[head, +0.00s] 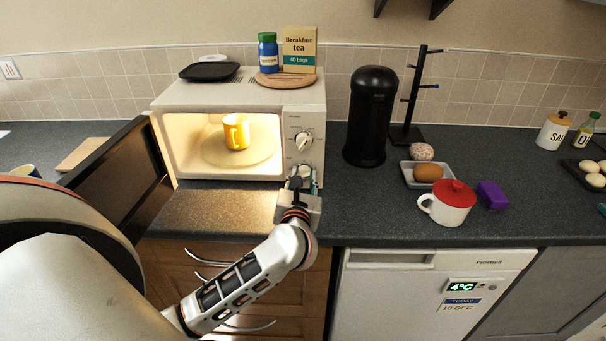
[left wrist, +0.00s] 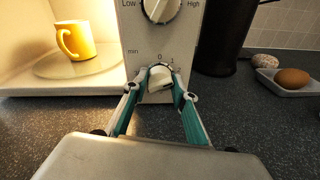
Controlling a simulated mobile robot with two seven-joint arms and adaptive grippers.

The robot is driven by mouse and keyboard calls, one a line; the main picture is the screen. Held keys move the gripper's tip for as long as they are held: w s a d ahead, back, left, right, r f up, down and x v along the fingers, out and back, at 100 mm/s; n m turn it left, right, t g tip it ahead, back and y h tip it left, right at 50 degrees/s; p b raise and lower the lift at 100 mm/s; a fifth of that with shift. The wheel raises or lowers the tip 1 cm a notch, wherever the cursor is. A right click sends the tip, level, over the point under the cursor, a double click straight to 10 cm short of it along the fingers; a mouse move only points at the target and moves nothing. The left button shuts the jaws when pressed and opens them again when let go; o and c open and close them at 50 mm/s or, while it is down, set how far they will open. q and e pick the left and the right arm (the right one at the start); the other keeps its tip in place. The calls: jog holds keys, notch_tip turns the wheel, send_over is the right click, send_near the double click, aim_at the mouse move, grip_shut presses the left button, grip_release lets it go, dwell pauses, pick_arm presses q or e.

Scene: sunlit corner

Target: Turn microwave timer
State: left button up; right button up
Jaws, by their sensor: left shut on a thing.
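The white microwave (head: 215,102) stands on the counter with its door (head: 115,185) swung open to the left. A yellow mug (head: 236,131) sits on the turntable inside, and it also shows in the left wrist view (left wrist: 76,38). On the right-hand panel, the upper Low/High dial (head: 303,140) is free. My left gripper (head: 302,178) is at the lower timer knob (left wrist: 160,78), marked "min" with a 0 above it. Its fingers are shut on the knob from both sides. In the head view the gripper mostly hides the knob. My right gripper is not in view.
A black canister (head: 371,115) and a mug tree (head: 412,100) stand right of the microwave. A tray (head: 408,176) with an egg and a red-lidded white cup (head: 449,203) are farther right. A tea box (head: 299,50) and jar (head: 268,53) stand on top of the microwave.

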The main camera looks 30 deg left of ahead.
pick_arm(q)
jog(key=shift+m, duration=0.3)
jog(key=o, duration=1.1)
jog(key=v, duration=1.2)
